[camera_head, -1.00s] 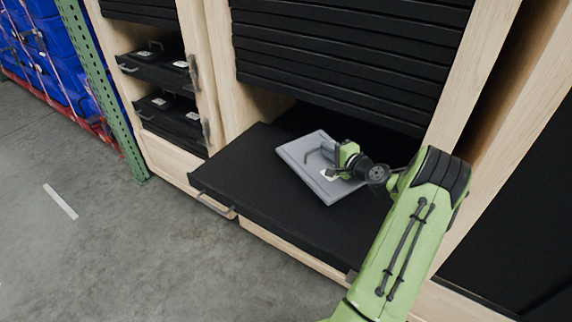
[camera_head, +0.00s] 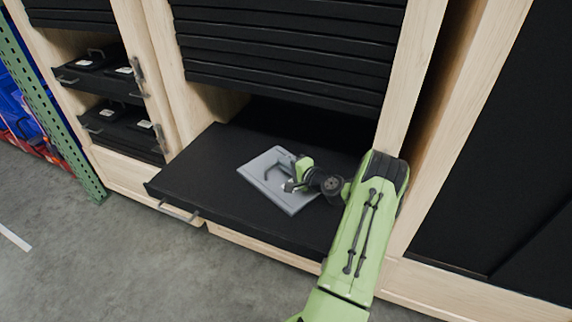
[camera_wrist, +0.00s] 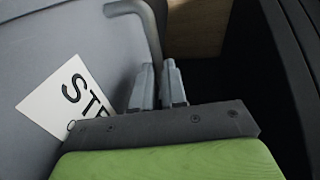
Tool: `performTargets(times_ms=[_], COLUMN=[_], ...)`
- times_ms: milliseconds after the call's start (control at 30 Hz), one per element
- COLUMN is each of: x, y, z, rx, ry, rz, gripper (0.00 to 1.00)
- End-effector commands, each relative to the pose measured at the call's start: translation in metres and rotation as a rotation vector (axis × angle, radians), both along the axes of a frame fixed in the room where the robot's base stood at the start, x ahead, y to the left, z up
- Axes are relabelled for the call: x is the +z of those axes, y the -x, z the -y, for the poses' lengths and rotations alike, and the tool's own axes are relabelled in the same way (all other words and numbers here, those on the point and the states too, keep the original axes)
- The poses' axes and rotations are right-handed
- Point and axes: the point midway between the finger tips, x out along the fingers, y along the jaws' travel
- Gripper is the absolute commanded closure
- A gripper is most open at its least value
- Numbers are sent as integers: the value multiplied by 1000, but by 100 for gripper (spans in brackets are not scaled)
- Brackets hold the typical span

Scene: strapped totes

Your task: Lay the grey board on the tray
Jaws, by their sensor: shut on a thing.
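The grey board (camera_head: 285,198) is a flat panel with a grey handle and a white label. It is at or just above the black pulled-out tray (camera_head: 185,182); I cannot tell whether it touches. My gripper (camera_head: 291,172) is shut on the board's handle. In the wrist view the board (camera_wrist: 60,45) fills the left side, with part of its lettered label (camera_wrist: 70,98) showing. The gripper fingers (camera_wrist: 158,85) are close together at the bent handle (camera_wrist: 135,8). Part of the board is hidden behind my gripper.
Black slats (camera_head: 285,60) close the cabinet above the tray, with a dark opening below them. Wooden posts (camera_head: 405,90) stand on both sides. Smaller drawers (camera_head: 120,120) with black items are at the left. The tray is bare around the board.

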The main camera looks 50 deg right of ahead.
Motion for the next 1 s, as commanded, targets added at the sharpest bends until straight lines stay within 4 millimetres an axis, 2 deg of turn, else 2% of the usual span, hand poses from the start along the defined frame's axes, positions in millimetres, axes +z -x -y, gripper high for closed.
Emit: performTargets(times_ms=[33, 200, 533, 900, 1000], x=[-2, -1, 3, 21, 24], y=[0, 0, 4, 94, 109], z=[0, 0, 0, -9, -11], rx=[0, 0, -2, -6, -3], ry=[0, 0, -1, -3, -3], rz=[-1, -1, -2, -2, -1], gripper=[85, 62, 62, 62, 62])
